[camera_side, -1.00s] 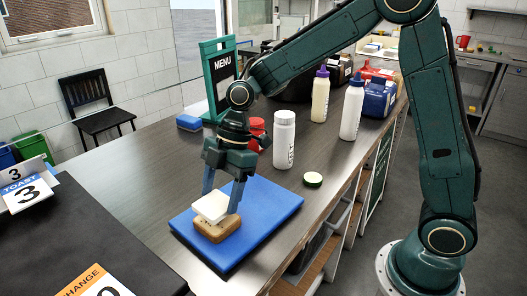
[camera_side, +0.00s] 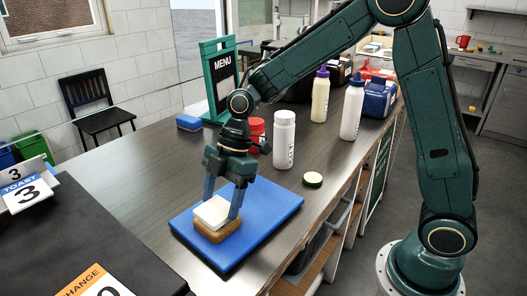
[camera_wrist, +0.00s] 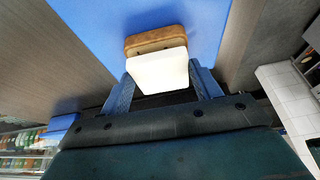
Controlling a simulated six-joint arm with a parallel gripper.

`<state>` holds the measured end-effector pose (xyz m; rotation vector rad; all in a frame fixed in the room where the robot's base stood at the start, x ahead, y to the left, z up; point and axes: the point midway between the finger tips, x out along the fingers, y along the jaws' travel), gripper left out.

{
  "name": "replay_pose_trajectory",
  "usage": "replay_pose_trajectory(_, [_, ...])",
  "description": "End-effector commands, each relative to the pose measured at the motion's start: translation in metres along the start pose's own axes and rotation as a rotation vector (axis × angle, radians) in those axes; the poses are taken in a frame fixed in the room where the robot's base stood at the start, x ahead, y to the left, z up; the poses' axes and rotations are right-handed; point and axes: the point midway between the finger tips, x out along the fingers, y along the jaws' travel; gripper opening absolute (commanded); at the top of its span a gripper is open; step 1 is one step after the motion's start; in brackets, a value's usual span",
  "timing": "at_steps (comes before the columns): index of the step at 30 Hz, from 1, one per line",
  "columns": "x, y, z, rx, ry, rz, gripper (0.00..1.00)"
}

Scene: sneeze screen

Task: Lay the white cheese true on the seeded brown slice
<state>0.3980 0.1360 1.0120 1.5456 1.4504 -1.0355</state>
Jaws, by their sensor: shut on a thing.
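The white cheese (camera_side: 212,211) is a pale square slab over the seeded brown slice (camera_side: 217,233), which lies on the blue board. My gripper (camera_side: 222,207) is shut on the cheese, one finger at each side. In the wrist view the cheese (camera_wrist: 160,72) sits between the fingertips (camera_wrist: 160,84), and a strip of the brown slice (camera_wrist: 152,40) shows past its far edge. The cheese looks roughly in line with the slice. I cannot tell whether it touches the slice or is just above it.
The blue board (camera_side: 268,205) has free room to the right. A dark counter (camera_side: 80,240) is at the left.

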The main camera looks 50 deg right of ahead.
Motion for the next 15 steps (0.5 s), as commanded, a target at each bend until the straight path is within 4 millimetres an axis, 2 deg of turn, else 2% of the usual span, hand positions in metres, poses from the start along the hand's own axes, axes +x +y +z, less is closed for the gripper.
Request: replay_pose_trajectory(15, [0.0056, 0.0000, 0.0023, 0.000, 0.000, 0.000, 0.40])
